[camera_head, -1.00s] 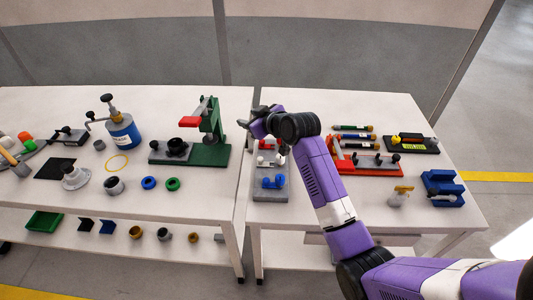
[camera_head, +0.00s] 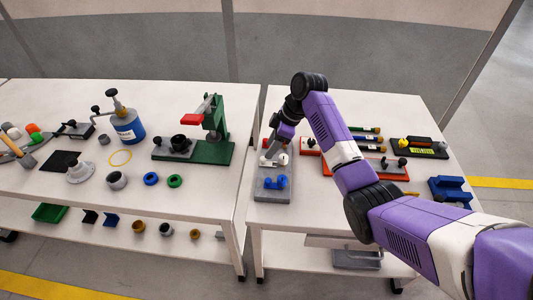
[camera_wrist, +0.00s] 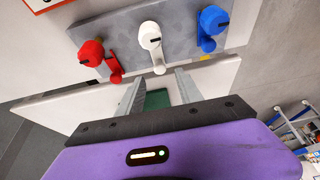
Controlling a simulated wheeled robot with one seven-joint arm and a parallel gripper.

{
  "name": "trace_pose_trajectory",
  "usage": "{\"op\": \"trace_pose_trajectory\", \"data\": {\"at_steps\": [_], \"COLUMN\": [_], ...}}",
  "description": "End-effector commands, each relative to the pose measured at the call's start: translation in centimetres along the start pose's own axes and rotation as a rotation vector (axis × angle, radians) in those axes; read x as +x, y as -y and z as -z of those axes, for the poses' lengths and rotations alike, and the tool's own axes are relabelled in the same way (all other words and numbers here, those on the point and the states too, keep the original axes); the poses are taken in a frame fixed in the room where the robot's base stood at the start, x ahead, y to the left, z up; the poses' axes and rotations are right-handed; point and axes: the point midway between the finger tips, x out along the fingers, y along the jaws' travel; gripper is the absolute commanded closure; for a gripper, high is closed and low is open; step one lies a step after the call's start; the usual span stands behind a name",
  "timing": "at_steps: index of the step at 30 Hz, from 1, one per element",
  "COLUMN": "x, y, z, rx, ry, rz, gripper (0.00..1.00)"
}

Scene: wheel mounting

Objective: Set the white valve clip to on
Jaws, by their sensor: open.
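The white valve clip (camera_wrist: 150,36) is in the middle of a grey plate (camera_wrist: 182,32) in the wrist view, with its lever pointing down toward my fingers. In the head view the white clip (camera_head: 282,160) is partly hidden by my gripper. A red clip (camera_wrist: 92,52) sits to its left and a blue clip (camera_wrist: 213,22) to its right. The blue clip also shows in the head view (camera_head: 275,182). My gripper (camera_wrist: 160,76) is open and empty. Its two fingertips lie just below the white lever in the picture, one to each side; I cannot tell whether they touch.
A red fixture (camera_head: 345,168) stands right of the grey plate, near my arm. A green press (camera_head: 213,145) stands on the left table (camera_head: 125,190), across a narrow gap. A blue block (camera_head: 450,190) is at the right. The right table's front edge (camera_head: 310,233) is clear.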

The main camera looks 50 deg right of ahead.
Motion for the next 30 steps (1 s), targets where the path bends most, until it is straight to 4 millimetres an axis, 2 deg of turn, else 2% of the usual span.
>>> {"op": "trace_pose_trajectory", "data": {"at_steps": [3, 9, 20, 26, 27, 30], "x": [1.9, 4.0, 4.5, 4.5, 4.5, 4.5], "y": [0.1, 0.0, 0.0, 0.0, 0.0, 0.0], "z": [0.0, 0.0, 0.0, 0.0, 0.0, 0.0], "rx": [0.001, 0.002, 0.002, 0.002, 0.002, 0.002], "ry": [0.001, 0.000, -0.001, -0.001, -0.001, -0.001], "rz": [0.001, -0.001, -0.003, -0.003, -0.003, -0.002], "gripper": [0.57, 0.57, 0.57, 0.97, 1.00, 1.00]}}
